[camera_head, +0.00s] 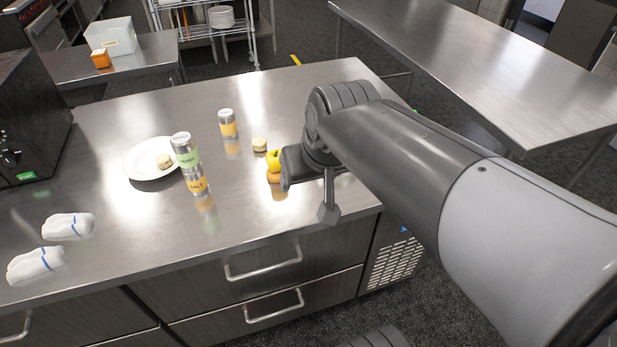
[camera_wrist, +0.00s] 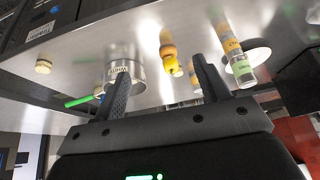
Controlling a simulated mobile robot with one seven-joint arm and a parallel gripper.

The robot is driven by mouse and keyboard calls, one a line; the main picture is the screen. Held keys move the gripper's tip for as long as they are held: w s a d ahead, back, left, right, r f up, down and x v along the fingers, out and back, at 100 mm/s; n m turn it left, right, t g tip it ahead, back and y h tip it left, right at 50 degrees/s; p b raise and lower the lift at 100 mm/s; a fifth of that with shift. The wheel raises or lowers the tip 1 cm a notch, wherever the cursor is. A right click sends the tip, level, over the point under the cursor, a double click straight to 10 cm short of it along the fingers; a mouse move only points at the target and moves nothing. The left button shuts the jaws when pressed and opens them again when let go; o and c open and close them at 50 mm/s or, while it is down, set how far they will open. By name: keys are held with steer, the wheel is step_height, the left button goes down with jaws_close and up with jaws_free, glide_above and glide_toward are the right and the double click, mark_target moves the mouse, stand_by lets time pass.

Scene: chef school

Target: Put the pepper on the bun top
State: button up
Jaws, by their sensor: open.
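A shaker with a green label and silver lid (camera_head: 186,152), which may be the pepper, shows directly above a yellow-labelled salt shaker (camera_head: 199,186); whether it stands on it or behind it I cannot tell for sure. The green label also shows in the wrist view (camera_wrist: 243,71). A small bun piece (camera_head: 164,160) lies on a white plate (camera_head: 140,172) behind them. Another pale bun-like piece (camera_head: 259,145) lies to the right. My gripper (camera_wrist: 160,68) is open and empty, its two fingers apart. It is right of the shakers in the head view, its fingertips unclear there.
A yellow round item (camera_head: 273,158) sits over an orange one (camera_head: 274,178) close to my gripper. Another yellow-labelled shaker (camera_head: 228,124) stands farther back. Rolled white cloths (camera_head: 68,226) and a black appliance (camera_head: 28,120) are left. The counter's middle front is clear.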

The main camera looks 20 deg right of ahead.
steer(key=s, duration=0.3)
steer(key=s+f, duration=0.1)
steer(key=s, duration=0.1)
steer(key=shift+s, duration=0.3)
stand_by(0.9)
